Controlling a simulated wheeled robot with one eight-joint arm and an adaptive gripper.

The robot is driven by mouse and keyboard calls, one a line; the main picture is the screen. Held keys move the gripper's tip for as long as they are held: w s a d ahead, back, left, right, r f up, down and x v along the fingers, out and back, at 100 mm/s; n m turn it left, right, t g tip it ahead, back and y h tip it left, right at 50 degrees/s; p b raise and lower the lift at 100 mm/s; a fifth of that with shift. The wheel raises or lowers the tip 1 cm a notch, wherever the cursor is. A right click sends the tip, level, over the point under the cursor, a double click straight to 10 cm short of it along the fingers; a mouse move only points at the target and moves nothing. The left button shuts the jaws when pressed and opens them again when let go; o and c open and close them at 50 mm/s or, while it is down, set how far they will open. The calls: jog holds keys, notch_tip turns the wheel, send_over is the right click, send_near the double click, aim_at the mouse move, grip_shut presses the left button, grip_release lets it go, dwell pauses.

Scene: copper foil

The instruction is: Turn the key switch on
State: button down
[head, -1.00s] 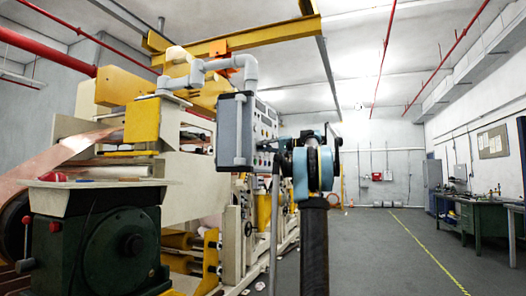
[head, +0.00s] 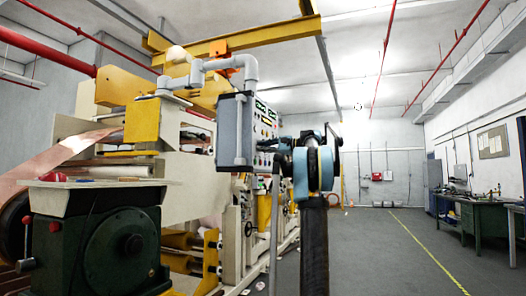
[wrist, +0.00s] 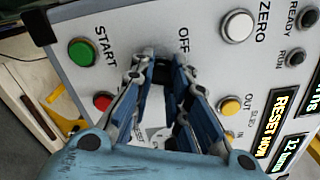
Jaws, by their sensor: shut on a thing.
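The grey control box (head: 233,130) hangs on the machine in the head view, with its button face turned right. The wrist view shows that panel (wrist: 75,18) close up and tilted. My gripper (wrist: 166,68) has its blue fingers closed at the key switch (wrist: 164,75), just by the word OFF. Only a small dark part of the key switch shows between the fingertips, so its exact angle is hidden. In the head view my gripper (head: 281,158) reaches the panel face from the right.
Around the key switch are a green START button (wrist: 82,52), a red button (wrist: 103,101), a yellow button (wrist: 231,106) and a white ZERO button (wrist: 237,25). The foil machine (head: 120,165) fills the left. The floor (head: 385,250) on the right is clear up to the green workbench (head: 470,225).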

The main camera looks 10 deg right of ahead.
jog(key=shift+d+f+m, duration=0.1)
jog(key=shift+f+m, duration=0.05)
jog(key=shift+m, duration=0.45)
jog(key=c, duration=1.3)
grip_release()
jog(key=shift+w, duration=0.1)
jog(key=v, duration=1.2)
